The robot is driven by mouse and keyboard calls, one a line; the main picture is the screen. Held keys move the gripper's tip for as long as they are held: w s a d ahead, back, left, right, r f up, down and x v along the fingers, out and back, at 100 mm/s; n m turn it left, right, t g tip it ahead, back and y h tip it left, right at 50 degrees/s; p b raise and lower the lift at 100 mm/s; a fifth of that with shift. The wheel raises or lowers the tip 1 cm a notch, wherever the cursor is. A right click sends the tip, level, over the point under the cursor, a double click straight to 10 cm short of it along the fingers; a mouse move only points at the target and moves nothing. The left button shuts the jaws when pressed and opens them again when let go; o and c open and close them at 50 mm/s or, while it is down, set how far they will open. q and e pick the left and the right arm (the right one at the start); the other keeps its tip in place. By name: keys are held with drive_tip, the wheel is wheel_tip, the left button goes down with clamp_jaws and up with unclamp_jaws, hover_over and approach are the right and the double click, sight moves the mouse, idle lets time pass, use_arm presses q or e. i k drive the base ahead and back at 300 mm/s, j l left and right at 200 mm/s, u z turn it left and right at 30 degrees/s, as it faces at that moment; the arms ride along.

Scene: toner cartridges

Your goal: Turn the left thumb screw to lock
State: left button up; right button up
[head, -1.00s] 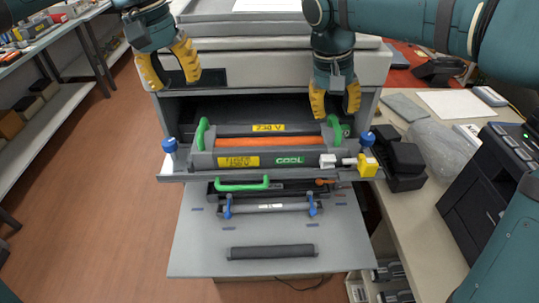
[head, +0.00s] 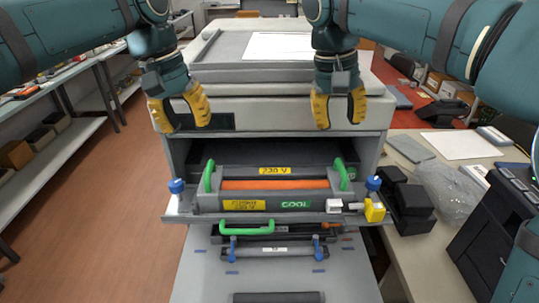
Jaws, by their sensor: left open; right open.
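The left thumb screw (head: 176,186) is a blue knob standing at the left end of the printer's pulled-out front ledge. A matching blue right thumb screw (head: 373,184) stands at the right end. Between them sits a grey unit with an orange roller (head: 275,184), green handles and yellow labels. My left gripper (head: 182,122) is open and empty, above the left thumb screw and apart from it, in front of the printer's upper housing. My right gripper (head: 338,115) is open and empty, above the right part of the opening. Neither touches anything.
Below the ledge, a part with a green handle (head: 247,228) and a bar with blue clips rest above the lowered grey door (head: 200,280). A yellow block (head: 375,211) is at the ledge's right end. Black boxes (head: 408,200) stand on the right table.

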sight(176, 186)
drive_tip(key=k, duration=1)
